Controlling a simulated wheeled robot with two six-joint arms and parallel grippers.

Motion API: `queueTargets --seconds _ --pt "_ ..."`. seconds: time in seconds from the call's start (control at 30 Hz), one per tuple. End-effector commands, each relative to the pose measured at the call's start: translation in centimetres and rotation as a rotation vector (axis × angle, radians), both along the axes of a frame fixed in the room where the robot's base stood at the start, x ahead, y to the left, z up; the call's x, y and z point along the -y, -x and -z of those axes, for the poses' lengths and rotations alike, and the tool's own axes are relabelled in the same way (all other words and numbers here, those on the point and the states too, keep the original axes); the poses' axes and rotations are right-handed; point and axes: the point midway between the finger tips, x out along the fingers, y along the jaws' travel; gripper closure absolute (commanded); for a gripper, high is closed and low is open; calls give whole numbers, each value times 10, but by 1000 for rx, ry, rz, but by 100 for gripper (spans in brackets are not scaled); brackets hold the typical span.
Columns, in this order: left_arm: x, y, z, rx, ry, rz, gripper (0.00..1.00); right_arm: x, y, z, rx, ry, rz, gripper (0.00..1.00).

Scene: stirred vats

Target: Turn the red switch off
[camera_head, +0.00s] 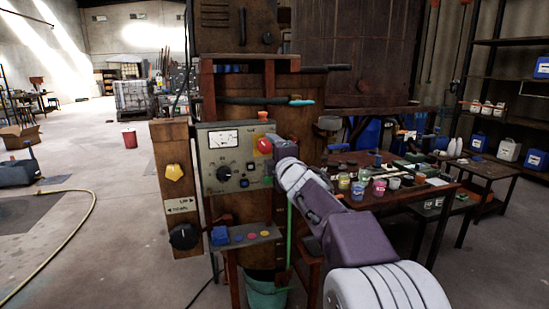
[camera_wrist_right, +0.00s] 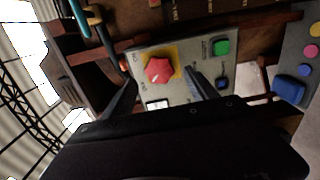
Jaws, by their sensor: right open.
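The red switch (camera_head: 264,145) is a knob on the upper right of a grey control panel (camera_head: 214,181). In the right wrist view the red switch (camera_wrist_right: 158,70) is a lobed knob on a yellow plate (camera_wrist_right: 178,54). My right gripper (camera_head: 282,149) is just right of the switch in the head view and hides part of the panel's right edge. In the right wrist view my right gripper (camera_wrist_right: 161,78) is open, with one dark finger on each side of the knob's near part. I cannot tell whether they touch it. My left gripper is not in view.
A green button (camera_wrist_right: 221,47) and a blue button (camera_wrist_right: 223,83) sit near the switch. A black dial (camera_head: 224,173) and a meter (camera_head: 223,139) share the panel. A yellow knob (camera_head: 174,172) is on the post at left. A table with jars (camera_head: 379,188) stands right.

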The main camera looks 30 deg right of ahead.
Motion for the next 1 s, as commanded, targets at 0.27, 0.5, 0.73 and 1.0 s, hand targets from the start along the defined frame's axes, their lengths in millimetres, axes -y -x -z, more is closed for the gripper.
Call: queueTargets --seconds 0.27,0.5,0.73,1.0 --pt "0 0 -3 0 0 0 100 -11 44 0 -1 1 0 33" --pt "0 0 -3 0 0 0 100 -11 47 0 -1 0 0 33" --pt "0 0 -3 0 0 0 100 -11 47 0 -1 1 0 33" --pt "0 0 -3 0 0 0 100 -80 19 41 -74 -48 -150 33"
